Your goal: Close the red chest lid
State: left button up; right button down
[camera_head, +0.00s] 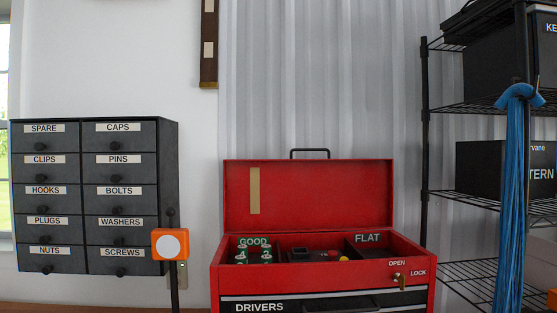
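The red chest (225,287) stands at the lower middle of the head view. Its lid (320,195) is open and upright at the back, with a black handle (310,152) on its top edge and a tan strip on its inner face. The open top holds several small green-and-white items (254,251) under a GOOD label, darker items in the middle, and a FLAT section on the right. A lock with a brass key (400,280) is on the front, by OPEN and LOCK labels. Neither gripper is in view.
A dark drawer cabinet (168,190) with labelled drawers is on the left. An orange device with a white disc (170,244) stands on a dark post before it. A black wire shelf (424,180) with boxes and a hanging blue rope (515,190) is on the right.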

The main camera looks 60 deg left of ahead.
aim_at(291, 196)
jog(key=u, duration=0.75)
jog(key=i, duration=0.75)
jog(key=u, duration=0.9)
